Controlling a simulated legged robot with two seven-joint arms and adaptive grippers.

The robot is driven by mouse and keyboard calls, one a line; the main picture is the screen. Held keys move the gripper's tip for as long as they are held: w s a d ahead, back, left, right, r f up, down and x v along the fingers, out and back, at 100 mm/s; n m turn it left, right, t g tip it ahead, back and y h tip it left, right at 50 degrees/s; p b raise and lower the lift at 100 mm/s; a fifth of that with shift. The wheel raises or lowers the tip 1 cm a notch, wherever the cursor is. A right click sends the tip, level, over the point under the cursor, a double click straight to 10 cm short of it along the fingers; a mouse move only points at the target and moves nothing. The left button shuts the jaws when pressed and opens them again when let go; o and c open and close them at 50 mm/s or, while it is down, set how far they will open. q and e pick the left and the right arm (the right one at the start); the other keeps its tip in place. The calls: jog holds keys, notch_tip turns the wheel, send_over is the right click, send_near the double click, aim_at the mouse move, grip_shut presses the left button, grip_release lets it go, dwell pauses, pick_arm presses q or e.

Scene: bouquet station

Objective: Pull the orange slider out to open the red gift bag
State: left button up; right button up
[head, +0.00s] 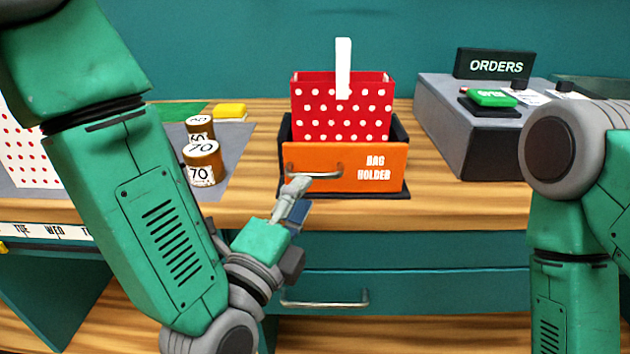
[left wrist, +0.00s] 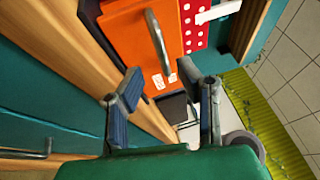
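The red gift bag with white dots (head: 325,122) stands upright in the dark bag holder (head: 285,155), with a white strip (head: 343,70) rising at its top. The orange slider (head: 375,155), lettered BAG HOLDER, covers the bag's lower front and carries a grey bar handle (head: 314,175). My left gripper (head: 299,194) is just in front of the slider, by the left part of the handle. In the left wrist view its two fingers (left wrist: 160,78) are apart with nothing between them; the handle (left wrist: 158,45) lies ahead of the gap, apart from the fingers. My right gripper is out of view.
A grey orders box (head: 450,125) with a green button stands right of the holder. A teal drawer with a handle (head: 325,302) is below the wooden counter.

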pick_arm(q)
jog(key=s+a+f+n+g+y, duration=0.1)
jog(key=s+a+f+n+g, duration=0.2)
jog(key=f, duration=0.4)
jog(key=s+a+f+n+g+y, duration=0.1)
jog(key=a+f+n+g+y, duration=0.1)
jog(key=a+f+n, duration=0.45)
jog(key=s+a+f+n+g+y, duration=0.1)
jog(key=s+a+f+g, duration=0.15)
jog(key=f, duration=0.55)
jog(key=s+a+f+n+g+y, duration=0.2)
jog(key=s+a+f+n+g, duration=0.3)
jog(key=s, duration=0.4)
jog(key=s+a+f+n+g+y, duration=0.2)
jog(key=s+a+f+n+g, duration=0.3)
jog(key=s+a+f+n, duration=0.2)
notch_tip(320, 180, down, 3)
jog(key=s+a, duration=0.2)
jog(key=shift+s, duration=0.4)
jog(key=shift+a, duration=0.2)
jog(key=shift+w+d, duration=0.1)
jog(key=shift+d, duration=0.05)
